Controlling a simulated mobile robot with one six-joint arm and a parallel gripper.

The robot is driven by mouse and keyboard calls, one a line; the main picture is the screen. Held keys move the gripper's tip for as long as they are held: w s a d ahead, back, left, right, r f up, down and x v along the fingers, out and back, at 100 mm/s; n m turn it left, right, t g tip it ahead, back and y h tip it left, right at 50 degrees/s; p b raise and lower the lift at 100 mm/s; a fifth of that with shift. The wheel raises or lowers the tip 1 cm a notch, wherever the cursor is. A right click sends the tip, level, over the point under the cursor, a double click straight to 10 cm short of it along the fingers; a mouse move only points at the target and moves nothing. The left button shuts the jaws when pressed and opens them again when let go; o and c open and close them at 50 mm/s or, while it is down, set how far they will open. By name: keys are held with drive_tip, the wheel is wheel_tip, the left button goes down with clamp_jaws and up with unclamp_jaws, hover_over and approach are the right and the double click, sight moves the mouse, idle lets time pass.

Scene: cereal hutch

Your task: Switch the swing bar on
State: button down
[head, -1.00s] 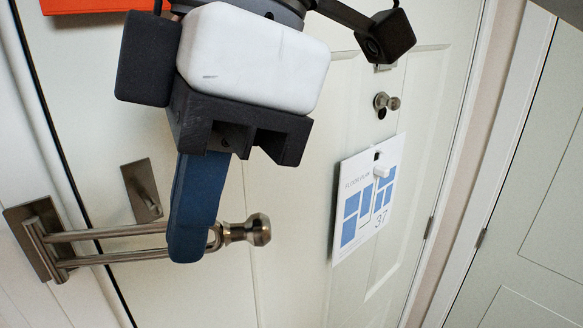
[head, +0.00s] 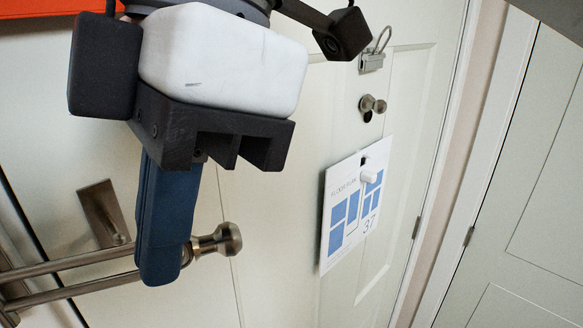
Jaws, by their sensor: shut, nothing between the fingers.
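The swing bar (head: 72,288) is a brushed-metal double rod that runs in from the left edge of the head view across the white door. Its looped end is mostly hidden behind my gripper, beside the ball-ended knob (head: 222,239) on the door. I cannot tell whether the loop is around the knob's neck or only in front of it. My gripper (head: 160,274) has its blue fingers shut together, pointing down, with nothing held. It overlaps the bar's end, just left of the knob; I cannot tell whether it touches.
A metal plate (head: 101,212) is on the door above the bar. A floor plan sign (head: 352,208) hangs to the right, below a small knob (head: 372,104) and a metal latch with a wire loop (head: 372,60). A panelled surface (head: 530,200) stands at far right.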

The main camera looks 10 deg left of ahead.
drive_tip(key=p+v, duration=0.4)
drive_tip(key=v, duration=0.3)
drive_tip(key=shift+r+p, duration=0.3)
